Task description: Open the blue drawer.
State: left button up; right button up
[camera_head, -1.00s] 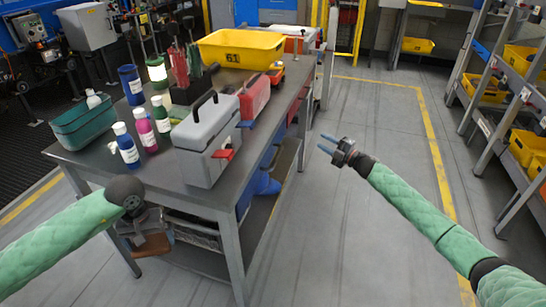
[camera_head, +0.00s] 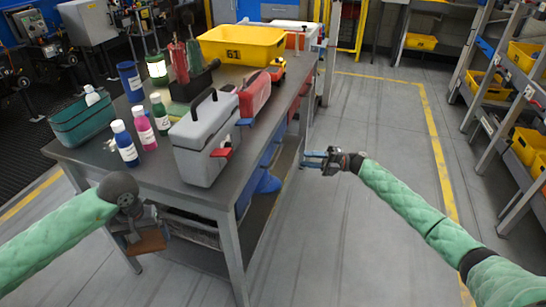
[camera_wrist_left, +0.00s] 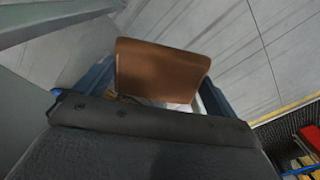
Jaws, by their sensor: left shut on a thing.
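Blue fronts show under the right side of the grey workbench; the one I take for the blue drawer (camera_head: 268,155) sits below the tabletop, partly hidden by the bench edge, and how far it stands open I cannot tell. My right gripper (camera_head: 312,159) is open and empty, pointing left towards the bench's right side, near its far leg. My left gripper (camera_head: 140,238) is shut on a flat brown piece (camera_head: 149,243) beside the bench's near left corner. In the left wrist view the brown piece (camera_wrist_left: 160,70) stands between the blue fingers.
The workbench (camera_head: 95,160) carries a grey toolbox (camera_head: 200,150), a red case, several bottles, a teal basket (camera_head: 80,125) and a yellow bin (camera_head: 225,47). Floor right of the bench is clear.

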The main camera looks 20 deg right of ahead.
pick_arm(q)
jog(key=shift+r+p, duration=0.85)
jog(key=shift+r, duration=0.1)
pick_arm(e)
jog(key=x, duration=1)
jog(key=shift+a, duration=0.15)
jog(key=shift+r, duration=0.1)
grip_shut()
